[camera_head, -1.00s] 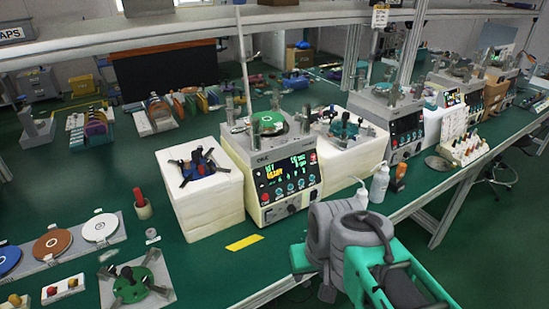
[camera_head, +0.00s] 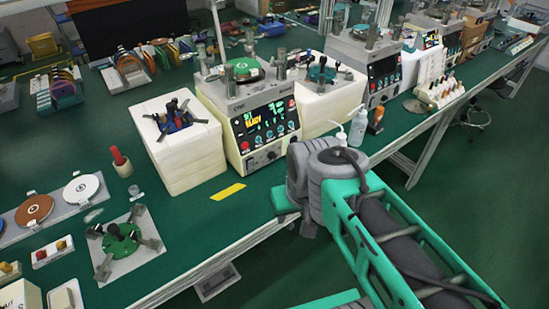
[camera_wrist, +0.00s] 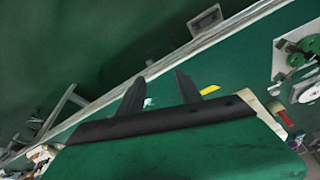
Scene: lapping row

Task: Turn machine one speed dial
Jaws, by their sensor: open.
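The nearest lapping machine (camera_head: 245,95), a cream box with a green plate on top, stands on the green bench. I take it for machine one, though no number is legible. Its black front panel (camera_head: 264,125) has a lit display, a red button and a row of small knobs (camera_head: 268,140); I cannot tell which is the speed dial. My arm's grey wrist is in front of the bench edge, right of and below the panel. My gripper (camera_wrist: 160,76) shows two dark fingers spread apart and empty in the wrist view. The head view hides its fingers.
A yellow strip (camera_head: 228,191) lies on the bench before the machine. White blocks (camera_head: 185,150) stand to its left, holding a dark blue fixture. Wash bottles (camera_head: 357,126) and a second machine (camera_head: 370,70) stand to the right. Green floor lies in front of the bench.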

